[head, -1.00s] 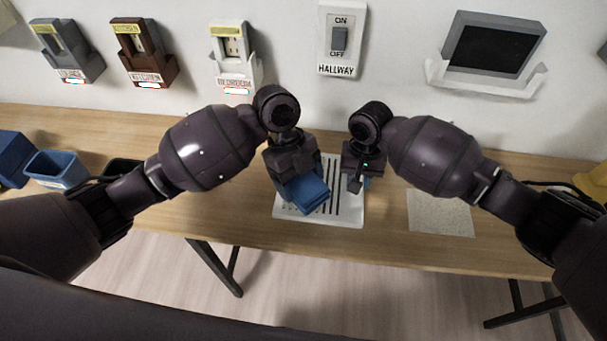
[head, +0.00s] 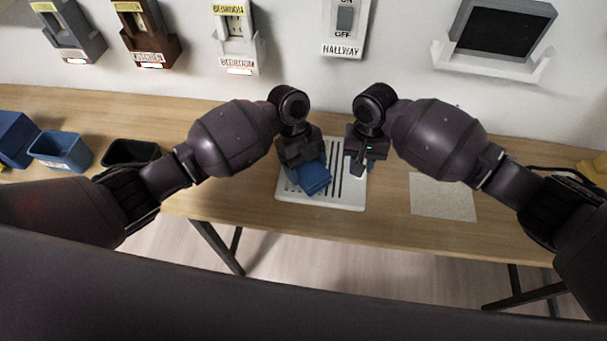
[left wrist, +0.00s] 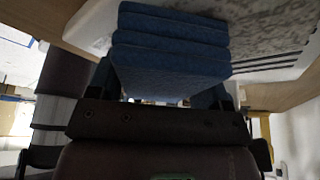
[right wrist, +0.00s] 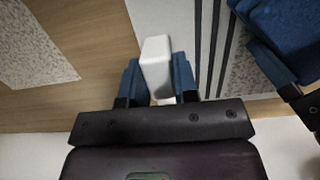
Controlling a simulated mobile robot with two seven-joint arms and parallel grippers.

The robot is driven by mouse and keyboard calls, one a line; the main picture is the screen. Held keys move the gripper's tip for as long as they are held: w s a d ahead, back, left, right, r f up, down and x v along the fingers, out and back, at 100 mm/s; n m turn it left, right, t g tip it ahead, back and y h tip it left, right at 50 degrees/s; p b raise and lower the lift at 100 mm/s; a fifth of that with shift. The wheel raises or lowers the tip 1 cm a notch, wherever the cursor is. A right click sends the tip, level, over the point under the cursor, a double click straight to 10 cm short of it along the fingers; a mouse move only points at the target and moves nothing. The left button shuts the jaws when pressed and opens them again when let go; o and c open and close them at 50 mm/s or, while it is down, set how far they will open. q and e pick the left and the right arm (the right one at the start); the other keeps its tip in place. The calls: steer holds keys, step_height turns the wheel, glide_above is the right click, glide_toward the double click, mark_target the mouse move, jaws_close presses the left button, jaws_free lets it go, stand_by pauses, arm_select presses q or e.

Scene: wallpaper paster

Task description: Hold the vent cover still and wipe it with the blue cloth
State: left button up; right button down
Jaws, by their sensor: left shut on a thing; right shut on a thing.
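The white vent cover (head: 350,202) with dark slots lies flat on the table below both grippers. Grey speckled patches show on it in both wrist views. My left gripper (head: 301,163) is shut on the folded blue cloth (head: 314,179), which is over the left and middle part of the cover; whether it touches cannot be told. The cloth fills the jaws in the left wrist view (left wrist: 172,60). My right gripper (head: 362,165) is at the cover's right side. In the right wrist view it is shut on a white block (right wrist: 157,66) that appears to be part of the cover.
A speckled sheet (head: 443,196) lies on the wooden table (head: 390,215) to the right. A blue bin (head: 62,152) and a black bin (head: 131,153) stand at the left. Switch and outlet plates and a dark panel (head: 503,30) are on the wall behind. The table's front edge is close.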

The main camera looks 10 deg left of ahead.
mark_target(302, 179)
arm_select(q)
steer(key=w, duration=1)
steer(key=shift+w, duration=0.2)
arm_select(e)
steer(key=shift+d+f, duration=0.1)
steer(key=shift+f, duration=0.05)
arm_select(q)
steer(key=shift+f, duration=0.15)
steer(key=s, duration=1.4)
steer(key=shift+s, duration=0.35)
step_height(302, 179, up, 7)
steer(key=shift+s+r, duration=0.15)
steer(key=shift+r, duration=0.65)
steer(key=o, duration=0.5)
steer(key=shift+c, duration=0.2)
steer(key=c, duration=0.4)
arm_select(e)
steer(key=c, duration=0.8)
jaws_free()
